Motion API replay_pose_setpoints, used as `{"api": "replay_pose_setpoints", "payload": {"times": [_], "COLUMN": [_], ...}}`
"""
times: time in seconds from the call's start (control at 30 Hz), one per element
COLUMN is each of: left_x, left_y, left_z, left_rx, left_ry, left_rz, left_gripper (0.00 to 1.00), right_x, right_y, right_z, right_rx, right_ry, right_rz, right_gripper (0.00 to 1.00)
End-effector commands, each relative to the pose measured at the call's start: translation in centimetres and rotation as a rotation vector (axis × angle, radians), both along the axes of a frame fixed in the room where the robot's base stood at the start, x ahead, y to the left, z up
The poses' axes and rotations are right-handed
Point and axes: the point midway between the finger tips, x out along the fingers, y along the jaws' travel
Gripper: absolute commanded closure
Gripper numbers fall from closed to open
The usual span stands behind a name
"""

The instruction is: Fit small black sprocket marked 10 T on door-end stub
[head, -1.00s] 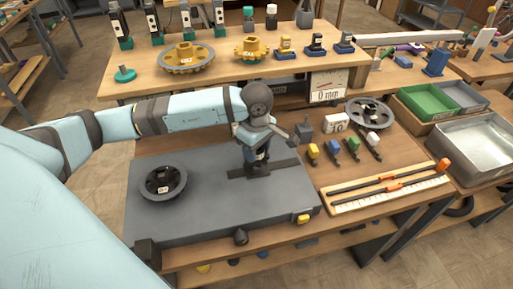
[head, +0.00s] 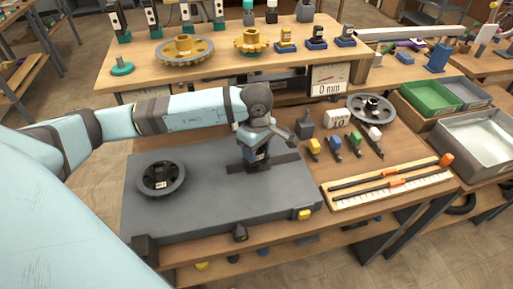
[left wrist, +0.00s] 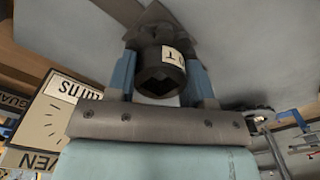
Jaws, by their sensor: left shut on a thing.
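My left gripper (head: 255,163) points down over a dark strip on the grey board (head: 215,205). In the left wrist view its blue fingers (left wrist: 160,84) are shut on a small black sprocket (left wrist: 150,87). The sprocket's hub has a square hole facing the camera and a white label on which a T shows. A pointed dark shape lies behind the hub; I cannot tell whether it is part of the sprocket. In the head view my gripper hides the sprocket. I cannot make out the door-end stub. My right gripper is not in view.
A larger black sprocket (head: 161,177) lies at the board's left. Several small coloured tools stand right of the board, near a white 10 block (head: 336,119) and a black wheel (head: 371,108). A rack with orange-marked rods (head: 390,187) lies front right. Bins (head: 430,103) stand beyond.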

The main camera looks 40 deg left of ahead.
Motion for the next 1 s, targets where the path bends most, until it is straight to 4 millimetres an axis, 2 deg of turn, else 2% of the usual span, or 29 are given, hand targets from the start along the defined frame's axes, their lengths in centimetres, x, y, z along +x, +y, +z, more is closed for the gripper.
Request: {"api": "replay_pose_setpoints", "payload": {"times": [0.03,0.2,0.23,0.33,0.67,0.83,1.0], "left_x": [0.0,0.0,0.0,0.0,0.0,0.0,0.1], "left_y": [0.0,0.0,0.0,0.0,0.0,0.0,0.0], "left_z": [-0.6,-0.8,-0.8,-0.8,-0.9,-0.8,3.8], "left_rx": [0.000,0.000,0.000,0.000,0.000,0.000,-0.001], "left_ry": [0.000,0.000,-0.001,0.000,0.000,0.000,-0.006], "left_rz": [0.000,0.000,0.000,0.000,0.000,0.000,-0.001], "left_gripper": [0.80,0.80,0.45,0.22,0.22,0.22,0.22], "right_x": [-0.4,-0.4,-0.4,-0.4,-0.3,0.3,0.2], "right_y": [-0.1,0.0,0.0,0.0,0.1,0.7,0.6], "right_z": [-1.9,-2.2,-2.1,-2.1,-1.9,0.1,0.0], "right_rx": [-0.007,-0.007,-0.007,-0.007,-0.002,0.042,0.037], "right_ry": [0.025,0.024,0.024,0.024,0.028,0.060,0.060], "right_rz": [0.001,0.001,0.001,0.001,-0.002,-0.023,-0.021], "right_gripper": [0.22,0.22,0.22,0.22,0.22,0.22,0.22]}}
